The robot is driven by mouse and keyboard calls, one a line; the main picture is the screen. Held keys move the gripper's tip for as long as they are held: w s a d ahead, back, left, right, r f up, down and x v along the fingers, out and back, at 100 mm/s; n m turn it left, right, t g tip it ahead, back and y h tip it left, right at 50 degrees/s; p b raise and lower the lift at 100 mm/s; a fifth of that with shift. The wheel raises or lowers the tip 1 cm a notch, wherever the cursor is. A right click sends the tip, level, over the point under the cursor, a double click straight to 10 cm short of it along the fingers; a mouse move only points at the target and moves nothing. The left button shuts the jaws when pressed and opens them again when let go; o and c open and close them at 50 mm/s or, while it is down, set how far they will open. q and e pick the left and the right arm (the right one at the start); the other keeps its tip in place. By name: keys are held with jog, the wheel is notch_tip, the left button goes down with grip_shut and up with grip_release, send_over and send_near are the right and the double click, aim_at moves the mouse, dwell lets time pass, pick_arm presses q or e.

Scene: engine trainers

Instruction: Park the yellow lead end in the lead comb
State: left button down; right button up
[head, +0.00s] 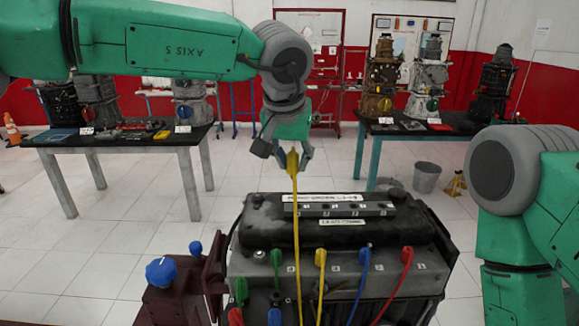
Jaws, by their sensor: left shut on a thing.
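My left gripper (287,152) is shut on the yellow lead end (292,161) and holds it in the air above the back of the engine trainer (440,262). The yellow lead (296,235) hangs from it, down across the engine's front and out of the bottom edge. A grey strip with small numbered marks (345,209) lies along the black engine cover; I cannot tell whether it is the lead comb. Another yellow boot (320,258) sits on the engine's front row. My right arm is at the right; its gripper is out of view.
Green (276,257), blue (365,257) and red (407,256) boots stand in the front row. A dark red fixture with a blue knob (161,270) is at left. Tables with engines (130,138) stand behind; a bucket (426,177) is on the floor.

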pick_arm(q)
send_over(298, 203)
jog(key=s, duration=0.1)
dwell(0.3)
jog(key=shift+s, duration=0.1)
jog(key=shift+f, duration=2.25)
jog(key=shift+f, duration=0.2)
jog(key=shift+f, duration=2.6)
jog(key=shift+a+f, duration=0.1)
jog(key=shift+f, duration=0.7)
jog(key=c, duration=1.3)
grip_release()
